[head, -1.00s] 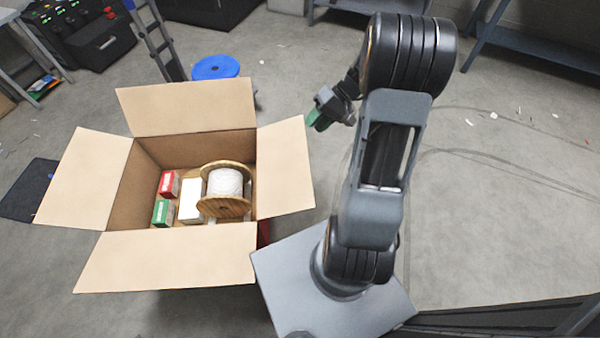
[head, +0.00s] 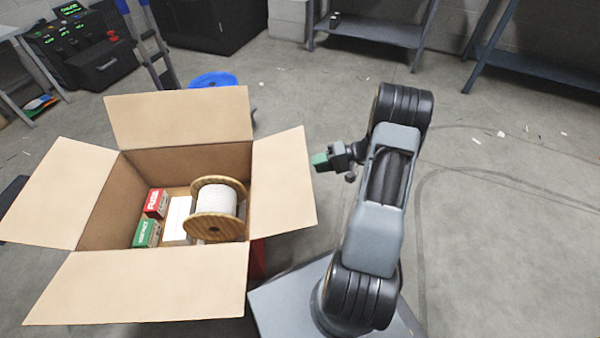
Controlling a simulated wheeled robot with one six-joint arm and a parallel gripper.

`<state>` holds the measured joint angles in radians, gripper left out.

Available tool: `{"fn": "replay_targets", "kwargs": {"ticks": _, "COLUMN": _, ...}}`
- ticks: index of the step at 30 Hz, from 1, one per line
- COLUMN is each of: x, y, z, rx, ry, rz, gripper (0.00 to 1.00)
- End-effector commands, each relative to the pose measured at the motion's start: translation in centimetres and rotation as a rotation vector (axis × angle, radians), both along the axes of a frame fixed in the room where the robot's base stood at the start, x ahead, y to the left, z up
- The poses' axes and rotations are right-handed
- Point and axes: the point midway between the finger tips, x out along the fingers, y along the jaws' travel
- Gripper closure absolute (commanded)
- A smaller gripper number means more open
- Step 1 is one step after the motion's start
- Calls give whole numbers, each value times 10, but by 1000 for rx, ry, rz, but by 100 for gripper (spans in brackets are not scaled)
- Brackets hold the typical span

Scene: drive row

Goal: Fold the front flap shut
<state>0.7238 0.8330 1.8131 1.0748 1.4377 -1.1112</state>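An open cardboard box (head: 97,222) stands on the left with all its flaps spread outward. The front flap (head: 145,287) is the one nearest me and slopes outward from the box's near edge. The back flap (head: 180,116), left flap (head: 55,193) and right flap (head: 282,182) are also open. My gripper (head: 319,161), with green at its tip, is in the air just right of the right flap's outer edge, apart from the front flap. It points left. The gap between its fingers cannot be made out.
Inside the box are a wooden spool of white cable (head: 216,207), a red carton (head: 156,203), a green carton (head: 146,233) and a white carton (head: 177,219). A blue round thing (head: 212,80) and a ladder (head: 150,48) are behind.

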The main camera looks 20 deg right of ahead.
Motion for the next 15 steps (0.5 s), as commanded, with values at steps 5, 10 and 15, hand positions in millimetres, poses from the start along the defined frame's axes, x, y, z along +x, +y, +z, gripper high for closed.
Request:
{"fn": "replay_targets", "kwargs": {"ticks": 5, "x": 10, "y": 29, "z": -14, "rx": 1, "ry": 2, "rz": 2, "gripper": 70}}
{"fn": "replay_targets", "kwargs": {"ticks": 10, "x": 17, "y": 49, "z": -20, "rx": 0, "ry": 2, "rz": 2, "gripper": 70}}
{"fn": "replay_targets", "kwargs": {"ticks": 15, "x": 21, "y": 59, "z": -23, "rx": 0, "ry": 1, "rz": 2, "gripper": 70}}
